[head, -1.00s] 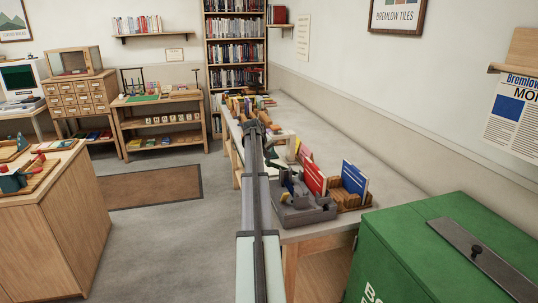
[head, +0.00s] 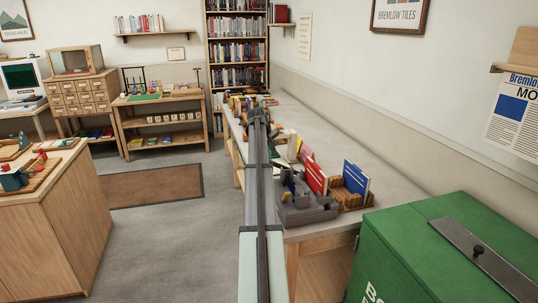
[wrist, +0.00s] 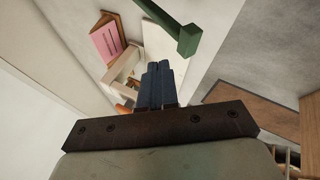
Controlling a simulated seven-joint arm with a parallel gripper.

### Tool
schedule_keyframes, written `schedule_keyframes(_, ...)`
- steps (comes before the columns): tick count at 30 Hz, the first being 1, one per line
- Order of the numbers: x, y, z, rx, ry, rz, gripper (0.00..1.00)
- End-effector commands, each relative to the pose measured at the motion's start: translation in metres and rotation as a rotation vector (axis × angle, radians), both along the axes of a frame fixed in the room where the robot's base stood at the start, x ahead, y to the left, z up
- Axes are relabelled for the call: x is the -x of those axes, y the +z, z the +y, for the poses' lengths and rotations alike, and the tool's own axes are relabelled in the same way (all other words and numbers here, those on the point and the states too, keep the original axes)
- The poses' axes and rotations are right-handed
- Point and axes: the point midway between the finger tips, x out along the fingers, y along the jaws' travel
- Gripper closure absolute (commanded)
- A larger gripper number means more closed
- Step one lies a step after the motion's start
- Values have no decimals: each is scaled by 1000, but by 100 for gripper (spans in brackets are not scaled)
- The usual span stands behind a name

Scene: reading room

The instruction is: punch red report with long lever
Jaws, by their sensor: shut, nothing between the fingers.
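My gripper (wrist: 160,68) is shut and empty in the wrist view, its two dark blue fingers side by side. A green bar with a block-shaped end (wrist: 187,40) lies beyond and right of the fingertips, apart from them; it may be the long lever. A pink-red sheet with printed lines (wrist: 106,42) leans in a brown holder at the upper left; I cannot tell whether it is the red report. In the head view a red folder (head: 315,178) stands on the near end of the long table. My arm hides part of the table, and the gripper is unclear there.
The long table (head: 335,146) runs along the right wall, with a bare strip on the wall side. A grey holder (head: 302,211) and a blue folder (head: 355,179) stand at its near end. A green box (head: 440,245) is at the right. The floor left of my arm is open.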

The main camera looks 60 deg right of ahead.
Motion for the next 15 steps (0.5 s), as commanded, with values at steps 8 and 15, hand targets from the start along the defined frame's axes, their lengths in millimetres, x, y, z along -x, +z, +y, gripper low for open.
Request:
schedule_keyframes(8, -3, 44, 32, 5, 1, -2, 100)
schedule_keyframes(15, -5, 65, 47, 5, 0, -1, 100)
